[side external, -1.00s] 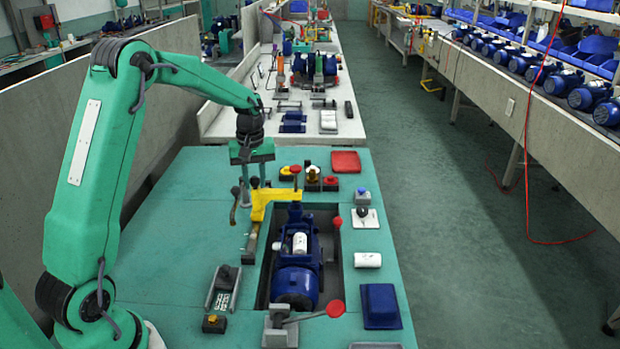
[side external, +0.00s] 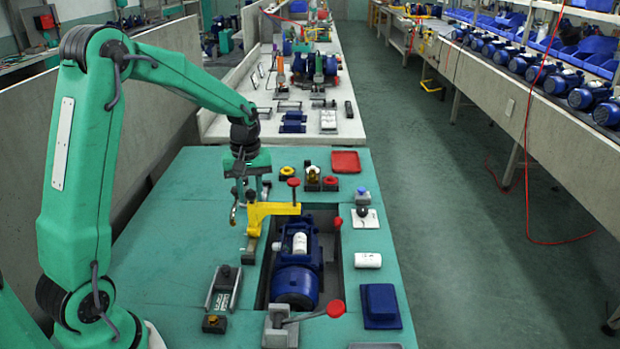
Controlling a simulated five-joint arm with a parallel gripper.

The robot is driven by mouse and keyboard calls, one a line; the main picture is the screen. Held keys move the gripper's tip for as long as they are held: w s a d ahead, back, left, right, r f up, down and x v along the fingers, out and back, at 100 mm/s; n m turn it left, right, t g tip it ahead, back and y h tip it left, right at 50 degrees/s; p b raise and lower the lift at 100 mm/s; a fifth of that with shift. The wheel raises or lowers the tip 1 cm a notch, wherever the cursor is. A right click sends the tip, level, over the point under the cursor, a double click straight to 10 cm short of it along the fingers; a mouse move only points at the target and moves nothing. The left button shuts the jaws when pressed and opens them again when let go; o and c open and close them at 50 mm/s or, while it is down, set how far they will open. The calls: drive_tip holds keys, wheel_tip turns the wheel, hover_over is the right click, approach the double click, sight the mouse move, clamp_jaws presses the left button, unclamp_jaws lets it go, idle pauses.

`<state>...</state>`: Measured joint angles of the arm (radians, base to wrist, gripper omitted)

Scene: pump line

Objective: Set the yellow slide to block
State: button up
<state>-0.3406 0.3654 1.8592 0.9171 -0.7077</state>
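The yellow slide (side external: 270,211) is an angled yellow piece with a red knob on a post at its right end. Whether a finger touches the slide is unclear. A small dark hooked part (side external: 233,216) hangs at the left finger; I cannot tell what it belongs to.
A red-knobbed lever (side external: 310,318) crosses the pit's near end. A red tray (side external: 346,162), small knobs (side external: 313,176), a white cylinder (side external: 367,260) and a blue box (side external: 380,304) stand around the pit. A grey holder (side external: 223,289) lies left. The bench's left part is clear.

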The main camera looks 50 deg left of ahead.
drive_tip(key=o, duration=0.3)
drive_tip(key=shift+r, duration=3.95)
drive_tip(key=shift+s+d+r, duration=0.25)
drive_tip(key=shift+d+r, duration=0.1)
drive_tip(key=s+d+r+m+t, duration=0.1)
drive_tip(key=s+d+m+t, duration=0.1)
drive_tip(key=s+d+m, duration=0.2)
drive_tip(key=s+d+r+m+t, duration=0.1)
drive_tip(key=s+d+m, duration=0.3)
drive_tip(key=s, duration=0.4)
drive_tip(key=s+d+r+m+t, duration=0.2)
drive_tip(key=s+d+r+m, duration=0.1)
drive_tip(key=s+d, duration=0.3)
drive_tip(key=shift+s+m+t, duration=0.1)
drive_tip(key=shift+m+t, duration=0.2)
drive_tip(key=shift+m, duration=0.2)
